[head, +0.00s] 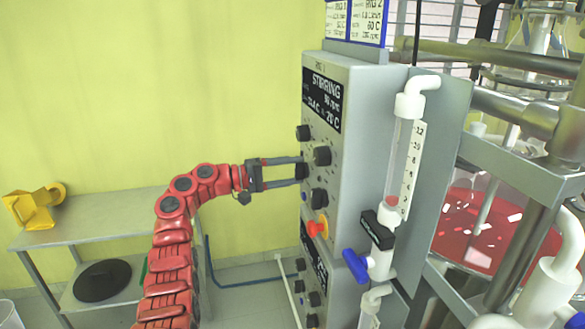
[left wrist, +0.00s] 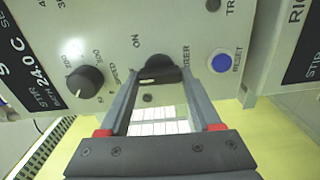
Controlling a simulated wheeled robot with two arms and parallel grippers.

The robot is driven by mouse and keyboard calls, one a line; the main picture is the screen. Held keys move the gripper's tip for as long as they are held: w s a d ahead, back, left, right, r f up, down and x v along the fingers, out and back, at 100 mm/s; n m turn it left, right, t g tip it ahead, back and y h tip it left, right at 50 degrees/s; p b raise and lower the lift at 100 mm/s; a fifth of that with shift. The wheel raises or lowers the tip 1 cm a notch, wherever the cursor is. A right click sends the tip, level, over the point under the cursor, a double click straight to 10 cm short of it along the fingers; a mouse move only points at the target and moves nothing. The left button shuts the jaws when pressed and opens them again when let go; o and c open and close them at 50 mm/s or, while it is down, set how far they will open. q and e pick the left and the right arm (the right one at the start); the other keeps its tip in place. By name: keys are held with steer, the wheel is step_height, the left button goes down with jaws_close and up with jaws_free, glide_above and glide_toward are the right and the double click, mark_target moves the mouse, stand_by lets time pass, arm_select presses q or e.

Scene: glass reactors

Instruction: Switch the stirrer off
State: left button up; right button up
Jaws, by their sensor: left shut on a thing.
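The grey control box (head: 347,120) has a black STIRRING display (head: 322,100) at the top of its front panel. My left gripper (head: 301,172) reaches the panel from the left, with both fingertips at a small dark knob. In the left wrist view this is the black stirrer switch knob (left wrist: 160,68), beside the words ON and STIRRER. The fingers of my left gripper (left wrist: 160,82) are shut on it, one on each side. My right gripper is out of view.
A speed dial (left wrist: 85,80) and a blue reset button (left wrist: 221,62) flank the switch. A red emergency knob (head: 317,227) sits lower on the panel. A glass flow tube (head: 401,160) and red-filled reactor (head: 485,225) stand right. A metal table (head: 100,222) stands left.

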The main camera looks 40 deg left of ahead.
arm_select(q)
steer(key=shift+n, duration=0.4)
steer(key=o, duration=1.4)
steer(key=shift+a, duration=0.1)
steer(key=b+v, duration=0.6)
steer(key=v, duration=1.1)
steer(key=shift+s+a+b, duration=0.1)
steer(key=shift+a+b, duration=0.05)
steer(key=shift+b, duration=0.25)
